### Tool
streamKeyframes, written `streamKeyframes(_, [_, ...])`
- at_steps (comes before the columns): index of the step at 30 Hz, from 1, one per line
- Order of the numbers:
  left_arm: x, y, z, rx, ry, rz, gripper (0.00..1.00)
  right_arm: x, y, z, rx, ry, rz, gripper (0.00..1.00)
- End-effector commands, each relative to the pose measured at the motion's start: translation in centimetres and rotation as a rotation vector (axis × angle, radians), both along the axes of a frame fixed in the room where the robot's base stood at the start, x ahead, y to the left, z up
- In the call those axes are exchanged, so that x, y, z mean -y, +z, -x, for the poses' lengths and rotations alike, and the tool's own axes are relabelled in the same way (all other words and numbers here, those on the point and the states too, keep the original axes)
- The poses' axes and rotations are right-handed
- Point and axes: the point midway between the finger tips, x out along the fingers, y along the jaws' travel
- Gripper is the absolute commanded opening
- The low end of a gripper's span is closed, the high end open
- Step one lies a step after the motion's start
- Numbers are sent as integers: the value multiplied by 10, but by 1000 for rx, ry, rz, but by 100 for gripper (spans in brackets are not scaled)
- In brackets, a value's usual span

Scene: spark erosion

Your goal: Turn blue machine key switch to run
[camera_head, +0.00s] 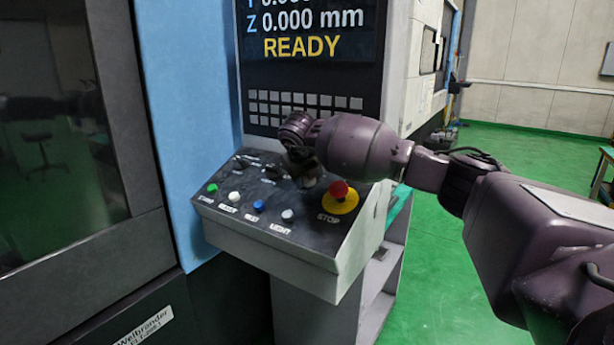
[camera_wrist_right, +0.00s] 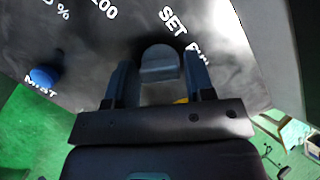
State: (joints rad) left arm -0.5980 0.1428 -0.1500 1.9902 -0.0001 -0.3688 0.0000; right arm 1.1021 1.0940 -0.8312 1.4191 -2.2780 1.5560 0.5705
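The key switch (camera_wrist_right: 160,64) is a dark grey knob on the black panel, with the white words "SET" and a partly hidden "RUN" beside it in the right wrist view. My right gripper (camera_wrist_right: 159,72) has one finger on each side of the knob, with a narrow gap on both sides. In the head view my right gripper (camera_head: 300,155) is low over the back right of the control panel (camera_head: 245,185) and hides the switch's details. My left gripper is in neither view.
A red stop button (camera_head: 339,190) on a yellow disc sits just right of my gripper. Green, white and blue buttons line the panel's front. A screen (camera_head: 310,40) reading "READY" stands behind, above a keypad. Green floor is open at right.

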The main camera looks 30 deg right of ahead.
Motion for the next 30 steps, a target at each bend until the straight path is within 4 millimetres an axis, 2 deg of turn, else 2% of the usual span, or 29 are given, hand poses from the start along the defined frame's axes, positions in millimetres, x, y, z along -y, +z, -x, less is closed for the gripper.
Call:
streamKeyframes(1, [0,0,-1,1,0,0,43,0,0,0,0,0,0,57])
streamKeyframes(3, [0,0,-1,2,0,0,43,0,0,0,0,1,0,64])
streamKeyframes(14, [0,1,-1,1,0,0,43,-2,6,2,1,3,0,64])
streamKeyframes(30, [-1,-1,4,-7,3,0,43,-37,77,34,1,2,1,64])
